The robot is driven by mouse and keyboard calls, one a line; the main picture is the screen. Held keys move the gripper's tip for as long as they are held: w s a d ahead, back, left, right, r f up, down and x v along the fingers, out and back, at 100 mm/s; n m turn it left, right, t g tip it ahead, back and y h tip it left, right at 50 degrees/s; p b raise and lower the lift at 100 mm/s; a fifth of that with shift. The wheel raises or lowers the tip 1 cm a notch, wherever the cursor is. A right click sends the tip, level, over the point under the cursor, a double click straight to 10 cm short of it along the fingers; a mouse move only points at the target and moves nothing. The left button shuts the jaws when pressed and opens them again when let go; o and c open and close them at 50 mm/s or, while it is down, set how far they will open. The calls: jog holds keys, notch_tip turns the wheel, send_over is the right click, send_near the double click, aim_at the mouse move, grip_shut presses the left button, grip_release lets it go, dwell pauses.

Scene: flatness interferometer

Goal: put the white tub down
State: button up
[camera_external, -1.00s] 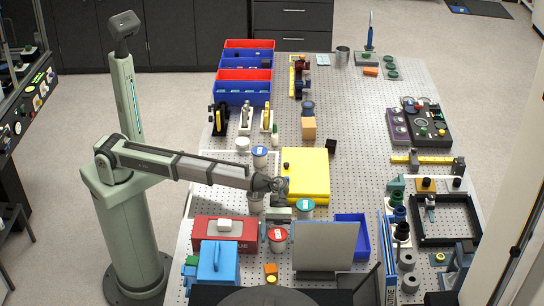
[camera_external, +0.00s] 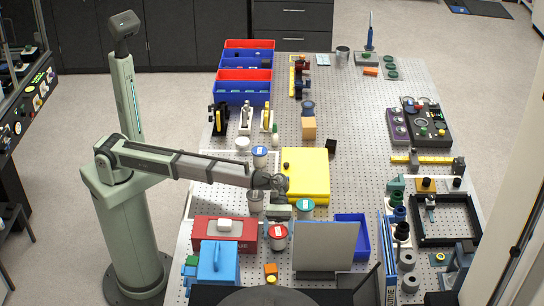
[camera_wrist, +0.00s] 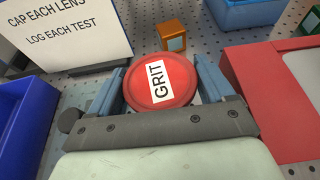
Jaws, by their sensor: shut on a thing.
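The tub in my gripper has a red lid (camera_wrist: 158,82) with a white label reading GRIT. In the external view it shows as a pale tub with a red lid (camera_external: 278,231); its lower body is partly visible. My gripper (camera_wrist: 165,88) has its two blue-grey fingers on either side of the tub, which stays between them and looks upright. In the external view my gripper (camera_external: 279,212) is just behind the red lid. I cannot tell whether the tub's base touches the board.
A red case (camera_external: 240,243) stands close at the left, and a grey sign panel (camera_external: 325,246) at the right. A blue bin (camera_external: 354,229) is beyond the panel. An orange block (camera_wrist: 172,36) sits near. A teal-lidded tub (camera_external: 304,205) and yellow case (camera_external: 306,178) stand behind.

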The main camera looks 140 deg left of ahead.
aim_at(279, 230)
notch_tip(279, 230, up, 8)
jog(key=shift+r, duration=0.15)
jog(key=shift+a+r, duration=0.15)
jog(key=s+a+r+n+t+y, duration=0.2)
jog(key=s+a+n+t+y, duration=0.15)
jog(key=s+a, duration=1.65)
jog(key=s+d+f+n+y, duration=0.2)
jog(key=s+n+y, duration=0.2)
jog(key=s, duration=0.4)
jog(key=shift+t, duration=0.25)
jog(key=shift+a+f, duration=0.2)
jog(key=shift+f, duration=4.65)
jog(key=shift+f, duration=0.1)
